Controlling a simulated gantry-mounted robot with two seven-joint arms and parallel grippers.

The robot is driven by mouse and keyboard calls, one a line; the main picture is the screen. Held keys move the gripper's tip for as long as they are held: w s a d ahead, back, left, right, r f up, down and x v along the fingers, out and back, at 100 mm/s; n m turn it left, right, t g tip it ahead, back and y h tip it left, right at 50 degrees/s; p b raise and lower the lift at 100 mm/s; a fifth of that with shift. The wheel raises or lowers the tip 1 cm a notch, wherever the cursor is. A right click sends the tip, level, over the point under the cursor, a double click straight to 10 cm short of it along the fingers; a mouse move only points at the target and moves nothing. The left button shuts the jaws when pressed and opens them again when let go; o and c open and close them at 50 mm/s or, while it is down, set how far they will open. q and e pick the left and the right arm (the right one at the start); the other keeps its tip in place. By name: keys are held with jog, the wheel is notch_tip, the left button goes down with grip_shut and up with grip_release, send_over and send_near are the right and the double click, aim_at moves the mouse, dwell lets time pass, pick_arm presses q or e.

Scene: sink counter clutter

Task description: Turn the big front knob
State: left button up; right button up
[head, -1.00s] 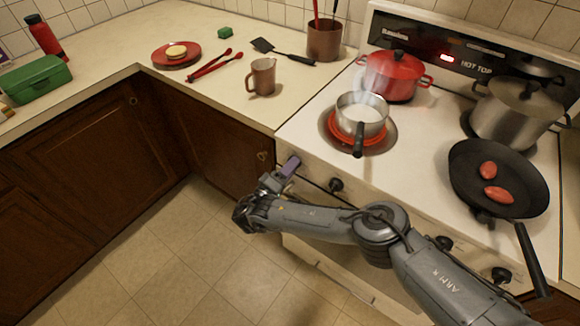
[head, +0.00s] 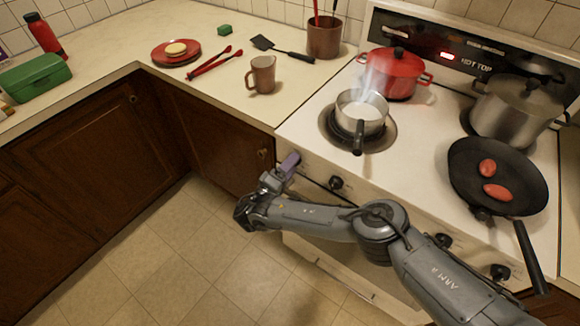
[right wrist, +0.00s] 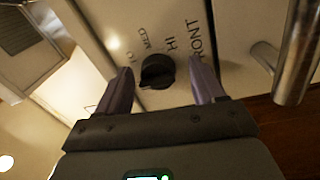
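In the right wrist view, the black front knob (right wrist: 157,71) sits on the stove's pale front panel, beside printed letters reading FRONT, HI and MED. My right gripper (right wrist: 161,69) is open, with one purple-grey finger on each side of the knob and a visible gap to each. In the head view my right gripper (head: 288,164) is at the stove's left front corner, hiding that knob. The burner (head: 337,126) under the small steel saucepan (head: 374,123) is dark, and steam rises near the pan. My left gripper is not in view.
Other black knobs (head: 336,182) line the stove front, above the oven handle. A frying pan (head: 465,165) holds two red pieces, its handle jutting past the front edge. A red pot (head: 390,75) and a large steel pot (head: 510,113) stand behind.

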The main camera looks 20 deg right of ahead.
jog(key=shift+r, duration=0.1)
jog(key=p+v, duration=0.1)
jog(key=v, duration=0.9)
jog(key=shift+a+p, duration=0.35)
jog(key=shift+a, duration=0.05)
jog(key=shift+s, duration=0.15)
